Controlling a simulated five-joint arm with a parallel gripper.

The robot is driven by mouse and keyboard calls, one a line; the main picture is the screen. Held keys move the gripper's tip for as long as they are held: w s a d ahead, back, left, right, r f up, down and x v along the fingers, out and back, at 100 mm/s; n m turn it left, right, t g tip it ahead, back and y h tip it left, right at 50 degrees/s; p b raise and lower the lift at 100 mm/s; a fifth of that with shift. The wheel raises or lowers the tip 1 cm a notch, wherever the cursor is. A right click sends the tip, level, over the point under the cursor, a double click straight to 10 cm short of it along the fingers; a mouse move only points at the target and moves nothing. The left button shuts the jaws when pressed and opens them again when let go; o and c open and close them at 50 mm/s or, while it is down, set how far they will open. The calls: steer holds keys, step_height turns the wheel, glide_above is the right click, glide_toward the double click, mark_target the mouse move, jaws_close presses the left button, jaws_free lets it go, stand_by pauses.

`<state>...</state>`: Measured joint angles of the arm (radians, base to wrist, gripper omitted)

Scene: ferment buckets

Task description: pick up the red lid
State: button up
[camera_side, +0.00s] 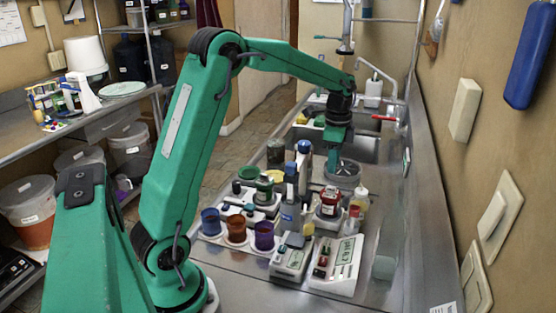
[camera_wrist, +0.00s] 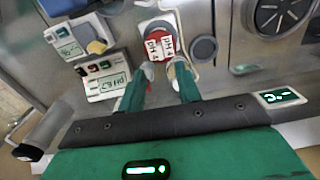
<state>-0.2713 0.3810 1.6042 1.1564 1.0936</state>
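The red lid (camera_side: 331,194) sits on a jar on a small white-based stand among the bench items in the side view. In the wrist view, the red lid (camera_wrist: 158,47), with white labels on it, lies just beyond my fingertips. My gripper (camera_wrist: 162,70) is open, with its two green fingers apart and nothing between them. In the side view my gripper (camera_side: 334,166) points down just above and behind the lid. I cannot tell from these views whether a fingertip touches it.
Blue, brown and purple cups (camera_side: 237,228) stand to the left of the lid. The sink (camera_side: 352,148) is behind.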

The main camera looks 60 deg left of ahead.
mark_target(331, 192)
steer(key=shift+f, duration=1.3)
steer(key=shift+f, duration=0.1)
steer(key=shift+f, duration=2.5)
jaws_close()
